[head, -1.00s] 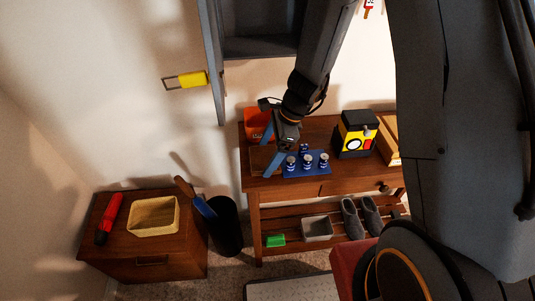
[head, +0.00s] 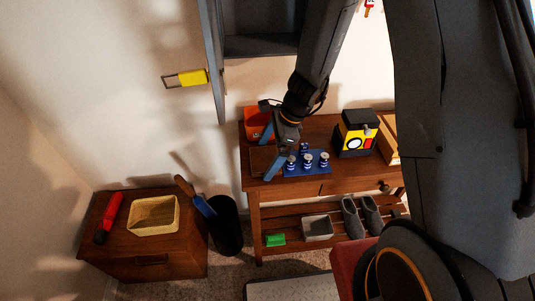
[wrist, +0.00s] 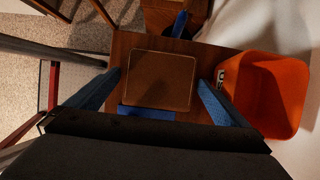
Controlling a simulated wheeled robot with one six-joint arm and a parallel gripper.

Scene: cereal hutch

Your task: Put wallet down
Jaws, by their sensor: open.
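The wallet (wrist: 161,80) is a flat brown square with a lighter stitched edge. In the wrist view it lies flat on the wooden console table (wrist: 125,45), between the spread fingers. In the head view the wallet (head: 262,160) shows partly beside my gripper (head: 269,150), at the table's left end. My gripper (wrist: 160,92) is open, with one blue finger on each side of the wallet and a visible gap at each side. I cannot tell how high the fingertips are above the tabletop.
An orange bin (head: 257,122) stands close beside my gripper. A blue mat (head: 318,168) with several small blue-and-white cans lies to the right. A yellow-and-black box (head: 356,135) stands further right. A dark umbrella bin (head: 227,225) stands left of the table.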

